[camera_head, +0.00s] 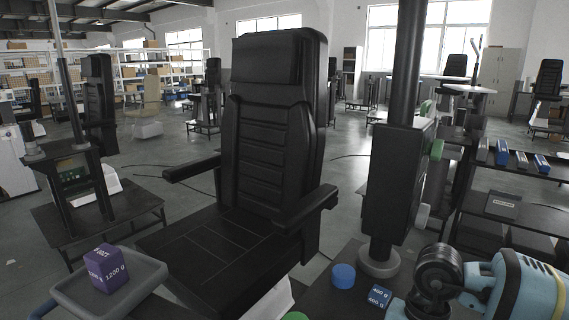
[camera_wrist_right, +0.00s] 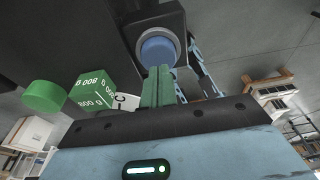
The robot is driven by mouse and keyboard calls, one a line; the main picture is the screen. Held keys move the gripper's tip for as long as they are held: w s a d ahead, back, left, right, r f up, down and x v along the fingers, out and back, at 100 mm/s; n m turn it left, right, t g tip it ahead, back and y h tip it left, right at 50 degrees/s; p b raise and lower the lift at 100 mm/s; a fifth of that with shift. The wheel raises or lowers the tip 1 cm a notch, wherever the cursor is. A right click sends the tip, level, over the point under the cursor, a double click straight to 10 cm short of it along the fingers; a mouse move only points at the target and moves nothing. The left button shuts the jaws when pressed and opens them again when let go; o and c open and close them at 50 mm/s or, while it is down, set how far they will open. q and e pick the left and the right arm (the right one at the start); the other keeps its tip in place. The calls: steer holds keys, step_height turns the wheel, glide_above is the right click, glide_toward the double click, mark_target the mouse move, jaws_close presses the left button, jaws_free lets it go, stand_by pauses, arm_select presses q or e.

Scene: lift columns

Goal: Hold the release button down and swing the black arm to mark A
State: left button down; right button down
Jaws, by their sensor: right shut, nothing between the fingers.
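My right gripper (camera_wrist_right: 159,72) is shut and empty in the wrist view. Its green fingertips are just below a round blue button (camera_wrist_right: 158,48) set in a grey ring on a black housing (camera_wrist_right: 120,22). I cannot tell whether they touch it. A white label (camera_wrist_right: 126,102) with a letter that looks like C is partly hidden left of the fingers. In the head view a black column box (camera_head: 400,180) with a green knob (camera_head: 437,149) stands right of centre, above my right arm. I cannot make out the black arm or mark A. My left gripper is not in view.
A black seat (camera_head: 270,130) fills the middle. A purple 1200 g block (camera_head: 108,270) rests on a grey tray (camera_head: 150,277). A blue cylinder (camera_head: 343,276) and blue 400 g block (camera_head: 378,297) lie near the column. A green 800 g block (camera_wrist_right: 92,92) and green cylinder (camera_wrist_right: 43,97) are left.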

steer(key=shift+f, duration=1.4)
stand_by(0.5)
